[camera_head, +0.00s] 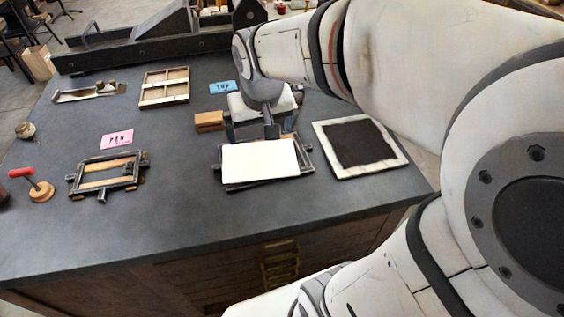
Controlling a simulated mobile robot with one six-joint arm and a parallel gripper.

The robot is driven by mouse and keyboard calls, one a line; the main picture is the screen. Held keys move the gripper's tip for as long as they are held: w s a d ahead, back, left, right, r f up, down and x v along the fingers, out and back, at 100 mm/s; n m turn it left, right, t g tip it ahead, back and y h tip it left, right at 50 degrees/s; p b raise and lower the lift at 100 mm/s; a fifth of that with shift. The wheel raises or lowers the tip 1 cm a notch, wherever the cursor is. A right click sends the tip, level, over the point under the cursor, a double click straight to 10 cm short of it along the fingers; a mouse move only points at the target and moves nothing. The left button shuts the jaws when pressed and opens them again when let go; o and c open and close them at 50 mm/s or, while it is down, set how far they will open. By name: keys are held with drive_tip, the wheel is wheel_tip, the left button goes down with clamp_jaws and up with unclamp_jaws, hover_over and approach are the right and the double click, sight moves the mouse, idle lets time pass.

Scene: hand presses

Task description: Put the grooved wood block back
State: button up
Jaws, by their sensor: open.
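A small brown wood block (209,121) lies on the dark table, left of my gripper; I cannot make out a groove in it at this size. My gripper (271,131) points down over the back edge of a dark frame (222,180) that carries a white sheet. It is open and apart from the block, and nothing shows in it. My wrist hides part of what stands behind it.
A pink card (117,139) and a blue card (222,87) lie on the table. A divided wooden tray (164,87) stands at the back. A black inked slab (353,142) with a pale border is at the right. The front middle is clear.

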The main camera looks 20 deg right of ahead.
drive_tip(key=s+d+f, duration=0.1)
drive_tip(key=s+f, duration=0.1)
drive_tip(key=s, duration=0.8)
drive_tip(key=shift+s+d+n, duration=0.2)
drive_tip(key=shift+s+n, duration=0.1)
drive_tip(key=shift+s, duration=0.1)
drive_tip(key=shift+f, duration=0.1)
idle(0.3)
